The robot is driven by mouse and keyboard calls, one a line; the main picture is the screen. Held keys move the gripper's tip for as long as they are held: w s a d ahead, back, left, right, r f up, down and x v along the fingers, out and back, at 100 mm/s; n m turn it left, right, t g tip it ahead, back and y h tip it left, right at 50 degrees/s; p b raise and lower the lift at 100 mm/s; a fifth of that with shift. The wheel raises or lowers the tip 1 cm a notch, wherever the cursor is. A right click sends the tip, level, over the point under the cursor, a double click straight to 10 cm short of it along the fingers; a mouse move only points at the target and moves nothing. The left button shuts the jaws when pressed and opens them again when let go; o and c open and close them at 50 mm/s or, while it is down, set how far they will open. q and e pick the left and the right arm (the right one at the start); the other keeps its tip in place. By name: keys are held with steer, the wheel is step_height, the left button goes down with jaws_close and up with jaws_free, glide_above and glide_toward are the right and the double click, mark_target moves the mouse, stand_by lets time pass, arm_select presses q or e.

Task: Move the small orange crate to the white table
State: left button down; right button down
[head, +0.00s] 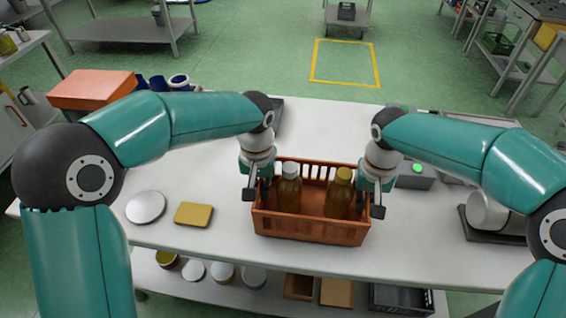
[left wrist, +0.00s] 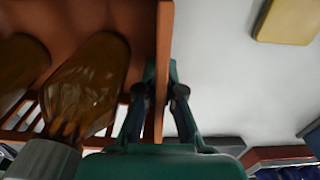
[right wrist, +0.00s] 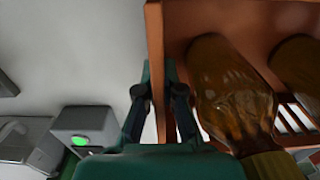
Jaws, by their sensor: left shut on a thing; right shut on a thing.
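The small orange crate (head: 310,228) is at the front middle of the white table (head: 210,165) in the head view. Two brown bottles stand in it, one with a white cap (head: 289,185) and one with a yellow cap (head: 340,192). My left gripper (head: 257,192) is shut on the crate's left wall, which also shows between its fingers in the left wrist view (left wrist: 164,80). My right gripper (head: 372,198) is shut on the right wall, seen in the right wrist view (right wrist: 156,70). I cannot tell whether the crate's bottom touches the table.
A white round lid (head: 146,207) and a yellow block (head: 193,214) lie left of the crate. A grey box with a green button (head: 416,174) stands to the right. An orange box (head: 92,89) is at the back left. A lower shelf holds jars and boxes.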

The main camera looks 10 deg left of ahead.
mark_target(260, 181)
arm_select(q)
steer(key=shift+f+b, duration=0.45)
steer(key=shift+f, duration=0.2)
arm_select(e)
steer(key=shift+f, duration=0.65)
arm_select(q)
steer(key=c, duration=1.3)
jaws_free()
steer(key=shift+r, duration=0.2)
arm_select(e)
steer(key=c, duration=1.3)
jaws_free()
steer(key=shift+r, duration=0.2)
arm_select(q)
step_height(260, 181, up, 7)
steer(key=shift+r, duration=0.4)
arm_select(e)
steer(key=shift+r, duration=0.2)
step_height(260, 181, up, 12)
steer(key=shift+f, duration=0.25)
arm_select(q)
steer(key=shift+s, duration=0.1)
arm_select(e)
steer(key=shift+f, duration=0.1)
